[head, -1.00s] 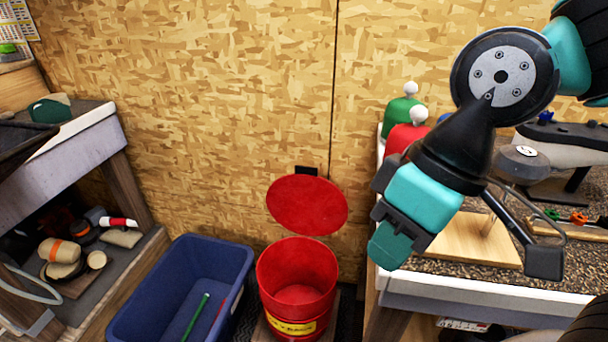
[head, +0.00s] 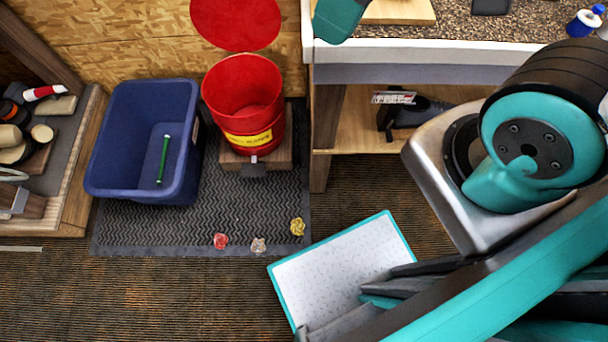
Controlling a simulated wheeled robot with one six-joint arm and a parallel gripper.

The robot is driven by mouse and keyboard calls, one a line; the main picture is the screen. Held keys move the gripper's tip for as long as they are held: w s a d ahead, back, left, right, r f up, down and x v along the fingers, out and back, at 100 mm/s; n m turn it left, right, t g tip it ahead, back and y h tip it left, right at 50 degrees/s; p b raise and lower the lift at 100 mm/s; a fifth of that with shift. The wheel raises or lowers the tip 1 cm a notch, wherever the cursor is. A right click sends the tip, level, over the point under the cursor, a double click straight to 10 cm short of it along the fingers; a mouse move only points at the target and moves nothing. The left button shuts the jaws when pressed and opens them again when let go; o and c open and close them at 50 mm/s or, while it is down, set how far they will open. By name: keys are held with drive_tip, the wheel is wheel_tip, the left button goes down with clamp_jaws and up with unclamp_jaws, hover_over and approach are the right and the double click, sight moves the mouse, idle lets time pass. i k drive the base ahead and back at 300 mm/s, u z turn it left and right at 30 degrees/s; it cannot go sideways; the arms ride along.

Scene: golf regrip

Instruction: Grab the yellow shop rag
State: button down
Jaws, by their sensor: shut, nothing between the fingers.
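The yellow shop rag (head: 297,227) is a small crumpled bundle at the front right corner of the dark floor mat. A red rag (head: 220,241) and a pale, beige-pink rag (head: 258,245) lie to its left along the mat's front edge.
A blue tub (head: 107,150) holding a green stick and an open red bucket (head: 223,105) stand behind the rags. The workbench (head: 420,50) has a lower shelf. A white teal-edged panel (head: 335,270) lies right of the yellow rag. Carpet in front of the mat (head: 120,242) is clear.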

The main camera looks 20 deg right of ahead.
sight(298, 227)
drive_tip(key=u, duration=0.1)
drive_tip(key=k, duration=1.65)
drive_tip(key=z, duration=0.4)
drive_tip(key=i, duration=0.65)
drive_tip(key=u, duration=0.55)
drive_tip(key=i, duration=0.6)
drive_tip(key=u, duration=0.7)
